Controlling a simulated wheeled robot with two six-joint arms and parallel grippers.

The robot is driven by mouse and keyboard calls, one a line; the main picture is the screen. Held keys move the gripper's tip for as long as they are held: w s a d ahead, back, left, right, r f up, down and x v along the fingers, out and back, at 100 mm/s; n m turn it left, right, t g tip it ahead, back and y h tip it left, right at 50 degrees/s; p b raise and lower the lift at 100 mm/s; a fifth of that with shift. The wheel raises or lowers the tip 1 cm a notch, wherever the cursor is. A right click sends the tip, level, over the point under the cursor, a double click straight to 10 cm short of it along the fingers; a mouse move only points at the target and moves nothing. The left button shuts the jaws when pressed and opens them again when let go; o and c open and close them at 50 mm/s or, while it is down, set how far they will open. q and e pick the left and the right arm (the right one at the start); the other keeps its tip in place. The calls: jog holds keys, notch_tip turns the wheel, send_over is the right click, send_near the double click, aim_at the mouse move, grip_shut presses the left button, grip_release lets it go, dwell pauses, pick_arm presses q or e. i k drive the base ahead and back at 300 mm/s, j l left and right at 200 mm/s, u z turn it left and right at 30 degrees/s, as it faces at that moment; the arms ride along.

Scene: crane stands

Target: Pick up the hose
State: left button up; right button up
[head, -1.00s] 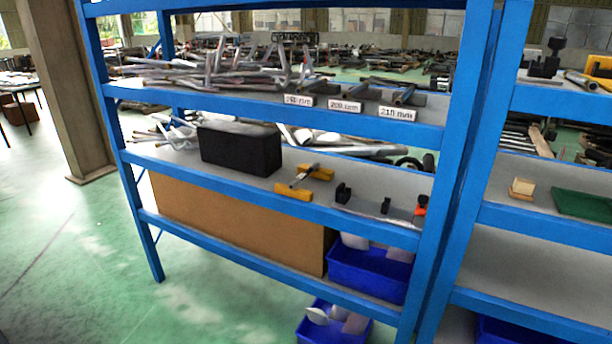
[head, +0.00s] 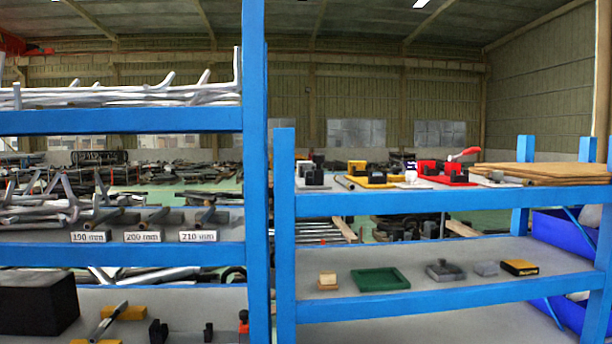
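I cannot pick out anything that is clearly a hose. Short dark tubes or rods (head: 153,218) lie on the middle shelf of the left blue rack, behind white labels (head: 142,237) reading 190 mm, 200 mm and 210 mm. Bent silvery tubes (head: 120,96) are piled on the shelf above, and more silvery tubes (head: 40,213) lie left of the labels. Whether any of these is the hose, I cannot tell. Neither of my grippers shows in the head view.
A blue upright (head: 255,180) separates the racks. The left rack's lower shelf bears a black block (head: 38,303) and a tool on yellow supports (head: 124,313). The right rack bears a red fixture (head: 442,172), yellow fixture (head: 372,179), boards (head: 545,172) and a green tray (head: 380,280).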

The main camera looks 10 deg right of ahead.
aim_at(106, 323)
jog(key=i+j+z, duration=0.1)
jog(key=j+z, duration=0.25)
jog(key=j, duration=0.5)
jog(key=j+z, duration=0.35)
jog(key=j, duration=0.45)
jog(key=k+j+z, duration=0.15)
jog(key=j+z, duration=0.2)
jog(key=j, duration=0.45)
